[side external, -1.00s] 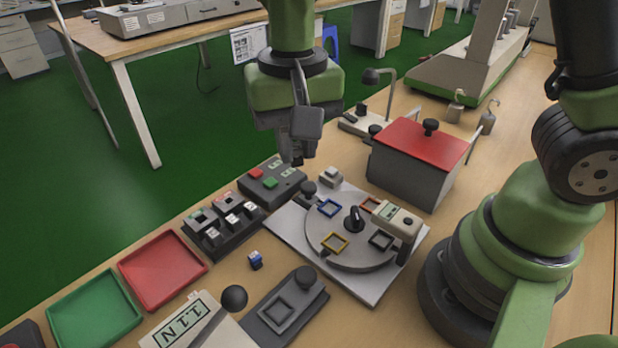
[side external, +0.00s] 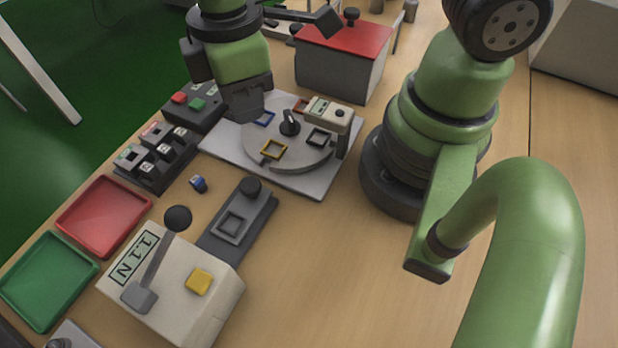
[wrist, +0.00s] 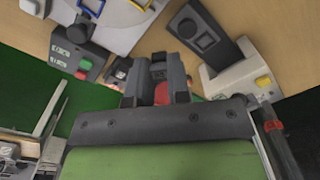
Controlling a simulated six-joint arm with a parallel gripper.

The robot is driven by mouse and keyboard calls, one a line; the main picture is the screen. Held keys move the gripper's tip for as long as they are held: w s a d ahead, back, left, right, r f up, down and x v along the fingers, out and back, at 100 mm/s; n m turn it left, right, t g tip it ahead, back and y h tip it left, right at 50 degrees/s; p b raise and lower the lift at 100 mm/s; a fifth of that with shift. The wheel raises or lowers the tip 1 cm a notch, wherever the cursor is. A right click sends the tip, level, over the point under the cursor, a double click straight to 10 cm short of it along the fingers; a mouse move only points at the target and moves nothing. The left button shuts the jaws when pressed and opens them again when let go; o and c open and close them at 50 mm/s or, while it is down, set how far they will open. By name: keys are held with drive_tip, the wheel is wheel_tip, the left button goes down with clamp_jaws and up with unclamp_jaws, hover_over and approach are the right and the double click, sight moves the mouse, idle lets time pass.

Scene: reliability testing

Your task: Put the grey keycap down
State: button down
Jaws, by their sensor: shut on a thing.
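My gripper (side external: 244,112) hangs low over the left back part of the white plate, beside the turntable (side external: 312,150). In the wrist view the two fingers (wrist: 157,70) are shut on a small dark piece, which I take to be the grey keycap (wrist: 158,73); its details are hard to make out. In the side view the gripper body hides the keycap, so its height above the plate cannot be told. The turntable has blue (side external: 263,118), yellow (side external: 273,149), red and dark square frames.
The button box (side external: 193,104) and key rack (side external: 158,160) stand left of the gripper. A blue keycap (side external: 198,184) lies on the table. Red (side external: 103,212) and green (side external: 46,280) trays, a grey press fixture (side external: 238,222), a lever box (side external: 175,290) and a red-lidded box (side external: 343,60) stand around.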

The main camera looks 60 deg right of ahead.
drive_tip(key=s+a+f+n, duration=0.3)
drive_tip(key=s+a+n, duration=0.2)
drive_tip(key=s+n, duration=0.2)
drive_tip(key=n, duration=0.1)
hover_over(286, 222)
wheel_tip(286, 222, down, 5)
drive_tip(key=shift+f, duration=2.35)
drive_tip(key=shift+f, duration=0.15)
drive_tip(key=c, duration=1.1)
unclamp_jaws()
